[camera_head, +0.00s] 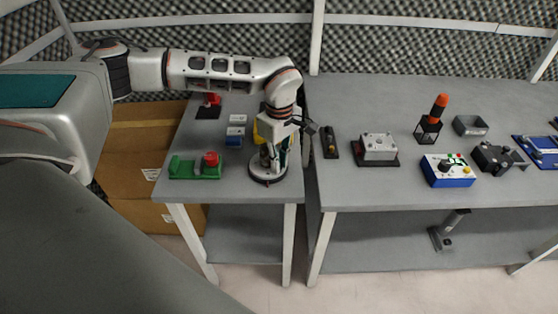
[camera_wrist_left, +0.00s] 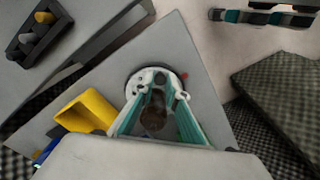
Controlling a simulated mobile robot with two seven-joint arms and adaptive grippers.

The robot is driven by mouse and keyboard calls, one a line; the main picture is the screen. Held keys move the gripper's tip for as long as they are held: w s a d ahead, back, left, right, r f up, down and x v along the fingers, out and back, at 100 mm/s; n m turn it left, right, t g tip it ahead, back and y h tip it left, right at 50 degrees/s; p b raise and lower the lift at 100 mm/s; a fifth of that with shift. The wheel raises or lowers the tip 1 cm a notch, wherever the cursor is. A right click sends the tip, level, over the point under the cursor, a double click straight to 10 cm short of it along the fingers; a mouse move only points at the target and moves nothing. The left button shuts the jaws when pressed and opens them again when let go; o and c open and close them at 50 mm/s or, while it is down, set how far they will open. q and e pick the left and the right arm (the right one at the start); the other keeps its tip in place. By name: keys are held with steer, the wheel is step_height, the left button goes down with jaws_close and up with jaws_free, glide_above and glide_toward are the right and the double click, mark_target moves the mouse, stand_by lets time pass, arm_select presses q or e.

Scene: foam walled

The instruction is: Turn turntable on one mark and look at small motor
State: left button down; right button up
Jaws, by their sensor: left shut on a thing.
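The turntable (camera_head: 268,180) is a round disc with a dark rim and pale top near the front right corner of the left table. It also shows in the left wrist view (camera_wrist_left: 134,83), with a small red mark beside its rim. My left gripper (camera_head: 272,160) points down over it. In the wrist view its teal-lined fingers (camera_wrist_left: 157,105) are closed around a dark brown rounded part (camera_wrist_left: 153,119) at the turntable. I cannot tell whether this part is the small motor or a piece of the turntable. My right gripper is not in view.
A yellow bin (camera_wrist_left: 88,112) stands close beside the turntable. A green fixture with a red knob (camera_head: 211,160) sits to its left. Blue and white blocks (camera_head: 235,130) lie behind. The right table (camera_head: 335,190) holds several devices, including a blue control box (camera_head: 447,172).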

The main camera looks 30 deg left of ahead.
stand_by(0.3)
arm_select(q)
steer(key=c, duration=2)
jaws_free()
step_height(320, 180, up, 12)
steer(key=shift+d, duration=0.1)
